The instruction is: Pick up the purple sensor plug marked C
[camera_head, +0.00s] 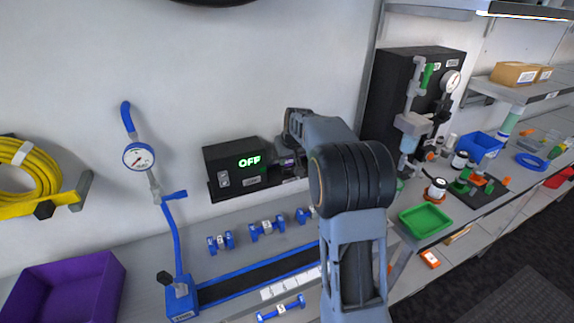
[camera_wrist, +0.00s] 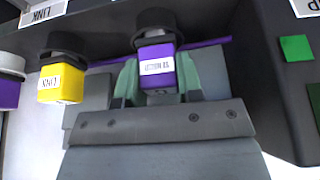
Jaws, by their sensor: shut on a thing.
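In the wrist view, a purple plug (camera_wrist: 157,66) with a small white label sits between the green fingertips of my gripper (camera_wrist: 160,82). My gripper is shut on it. The label print is too small to read, and I cannot make out a C. A black round part (camera_wrist: 155,25) adjoins the plug's far end; I cannot tell whether the plug is still seated. A yellow plug (camera_wrist: 61,80) and another purple plug (camera_wrist: 8,93) are to the left. In the head view, my gripper (camera_head: 289,163) is at the black OFF box (camera_head: 233,163), and my arm partly hides this area.
A blue gauge stand (camera_head: 180,297) and several blue dumbbell-shaped parts (camera_head: 267,231) are on the bench below. A purple bin (camera_head: 65,285) is at lower left, a green tray (camera_head: 426,219) at right. A tall black gauge panel (camera_head: 390,95) stands right of my arm.

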